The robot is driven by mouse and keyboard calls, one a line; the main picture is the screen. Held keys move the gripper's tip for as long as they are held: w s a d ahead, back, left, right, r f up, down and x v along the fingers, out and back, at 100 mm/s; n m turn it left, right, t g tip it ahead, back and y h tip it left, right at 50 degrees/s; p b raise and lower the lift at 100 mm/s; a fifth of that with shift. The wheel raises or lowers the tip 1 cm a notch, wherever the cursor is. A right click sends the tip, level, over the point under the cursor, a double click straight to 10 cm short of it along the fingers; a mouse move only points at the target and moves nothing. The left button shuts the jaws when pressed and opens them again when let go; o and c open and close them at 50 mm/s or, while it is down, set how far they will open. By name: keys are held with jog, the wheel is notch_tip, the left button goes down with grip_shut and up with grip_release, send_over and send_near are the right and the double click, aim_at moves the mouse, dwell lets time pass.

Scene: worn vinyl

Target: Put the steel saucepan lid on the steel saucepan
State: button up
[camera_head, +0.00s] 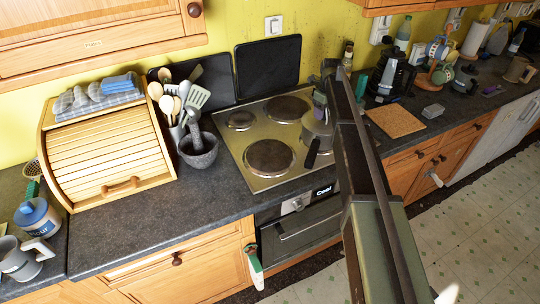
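The steel saucepan (316,133) stands on the right side of the hob, its dark handle pointing toward the front left. Part of it is hidden behind my arm. My gripper (319,108) appears to point down just above the saucepan, at the far end of my arm. It is small and partly covered, so I cannot tell whether its fingers are open or shut, or whether they hold anything. I cannot make out the steel saucepan lid as a separate thing; the gripper and arm cover part of the area over the pan.
The steel hob (233,157) has bare plates at left and front. A stone mortar (198,158) and a utensil holder stand left of it, beside a wooden bread bin (108,165). A cork board (396,122) and a black coffee maker (388,76) are to the right.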

jog(key=shift+r, duration=0.15)
dwell(0.5)
jog(key=shift+r+p, duration=3.85)
jog(key=shift+p, duration=0.15)
notch_tip(320, 180, up, 11)
jog(key=p, duration=1)
jog(key=shift+p, duration=0.4)
jog(key=shift+f, duration=0.1)
